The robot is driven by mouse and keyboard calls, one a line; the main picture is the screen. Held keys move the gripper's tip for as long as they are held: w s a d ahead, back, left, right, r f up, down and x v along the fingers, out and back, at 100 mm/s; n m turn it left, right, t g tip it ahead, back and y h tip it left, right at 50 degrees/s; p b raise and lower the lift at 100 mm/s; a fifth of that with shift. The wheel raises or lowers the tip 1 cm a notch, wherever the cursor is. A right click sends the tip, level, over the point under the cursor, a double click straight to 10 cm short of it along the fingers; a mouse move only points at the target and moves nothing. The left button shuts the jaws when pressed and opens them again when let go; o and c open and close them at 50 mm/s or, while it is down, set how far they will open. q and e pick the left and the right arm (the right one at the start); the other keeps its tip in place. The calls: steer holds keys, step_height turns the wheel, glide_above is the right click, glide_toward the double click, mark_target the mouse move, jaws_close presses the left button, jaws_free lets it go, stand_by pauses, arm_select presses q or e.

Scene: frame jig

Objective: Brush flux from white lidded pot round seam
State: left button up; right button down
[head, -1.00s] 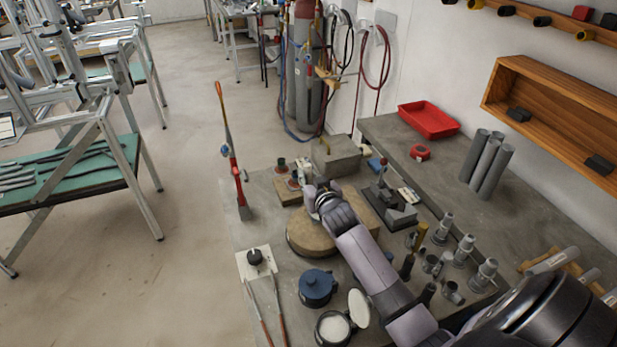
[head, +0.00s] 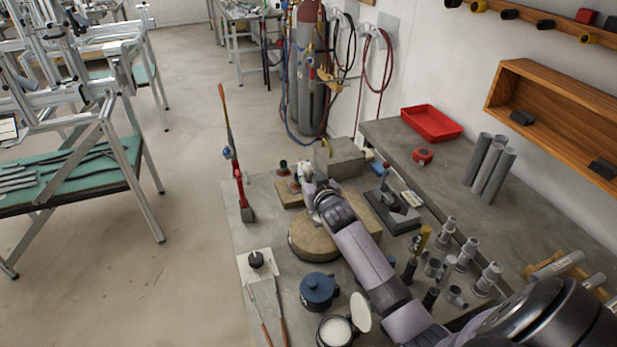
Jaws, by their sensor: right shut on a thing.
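The white lidded pot (head: 335,331) stands at the front of the grey bench, its round white lid (head: 360,312) tilted open and pale content showing. My right arm reaches from the lower right across the bench. My right gripper (head: 306,172) is beyond the round tan board (head: 307,245), beside small fittings on a block. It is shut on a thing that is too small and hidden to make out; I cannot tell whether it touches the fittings. No seam can be made out. My left gripper is not in view.
A blue lidded pot (head: 318,290) stands near the white one. Long-handled tools (head: 264,312) lie at the front left. A red upright tool (head: 242,195) stands at the left edge. Several grey fittings (head: 466,252) crowd the right. A red tray (head: 431,123) is at the back.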

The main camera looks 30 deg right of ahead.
steer(key=shift+s+a+p, duration=0.2)
steer(key=shift+s+p, duration=0.2)
steer(key=shift+s, duration=0.45)
steer(key=shift+b+x, duration=0.3)
steer(key=shift+x, duration=0.6)
steer(key=shift+s+a+r+p, duration=0.2)
steer(key=shift+s+p, duration=0.45)
steer(key=shift+s, duration=0.2)
steer(key=shift+w+d, duration=0.2)
steer(key=shift+w, duration=0.7)
steer(key=shift+s+a, duration=0.15)
steer(key=shift+s, duration=0.4)
steer(key=shift+s+a+p, duration=0.1)
steer(key=shift+s+p, duration=0.25)
